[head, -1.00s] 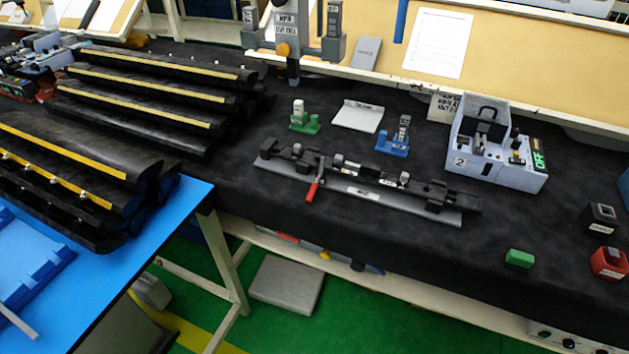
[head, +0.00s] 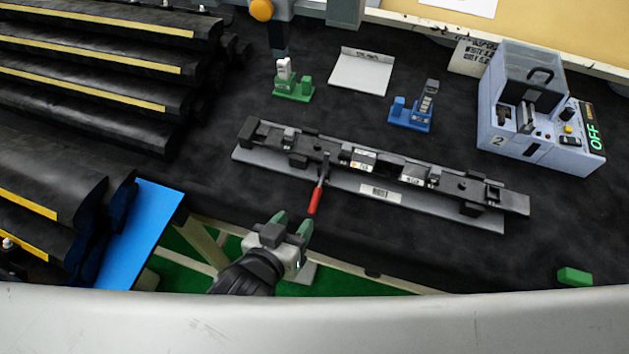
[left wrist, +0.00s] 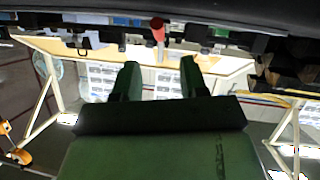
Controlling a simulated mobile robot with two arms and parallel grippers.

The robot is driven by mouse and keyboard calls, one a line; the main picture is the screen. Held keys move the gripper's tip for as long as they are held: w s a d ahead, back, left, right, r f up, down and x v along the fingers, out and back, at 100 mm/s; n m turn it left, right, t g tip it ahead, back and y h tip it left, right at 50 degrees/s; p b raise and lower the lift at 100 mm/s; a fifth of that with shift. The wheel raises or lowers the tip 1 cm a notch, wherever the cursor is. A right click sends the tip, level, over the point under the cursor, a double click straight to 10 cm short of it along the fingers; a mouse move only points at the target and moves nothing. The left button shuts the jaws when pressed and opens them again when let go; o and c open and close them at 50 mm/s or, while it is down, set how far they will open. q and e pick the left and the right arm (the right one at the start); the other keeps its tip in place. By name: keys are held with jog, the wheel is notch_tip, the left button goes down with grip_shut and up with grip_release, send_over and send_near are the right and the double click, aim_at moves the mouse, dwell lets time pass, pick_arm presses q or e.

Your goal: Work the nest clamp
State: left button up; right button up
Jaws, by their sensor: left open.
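The nest (head: 380,194) is a long grey plate with black fixtures, lying slantwise on the dark bench in the head view. Its clamp has a red-tipped handle (head: 315,201) that sticks out over the near side of the plate. My left gripper (head: 293,223) has green fingers and is open and empty, just in front of and below the handle, apart from it. In the left wrist view the open fingers (left wrist: 161,78) point toward the red handle tip (left wrist: 157,23), which lies beyond them, between their lines. My right gripper is not in view.
A green stand (head: 293,88), a white plate (head: 361,71) and a blue stand (head: 411,113) are behind the nest. A grey tester (head: 540,115) showing OFF is at back right. Black trim parts (head: 90,55) fill the left. A green block (head: 574,277) lies at front right.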

aim_at(314, 200)
pick_arm(q)
jog(key=x, duration=0.4)
jog(key=shift+w+d+p, duration=0.15)
jog(key=shift+d+p, duration=0.1)
jog(key=shift+p, duration=0.1)
jog(key=shift+x, duration=2.75)
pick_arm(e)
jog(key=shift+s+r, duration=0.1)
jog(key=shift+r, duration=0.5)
pick_arm(q)
jog(key=shift+a+f, duration=0.1)
grip_shut()
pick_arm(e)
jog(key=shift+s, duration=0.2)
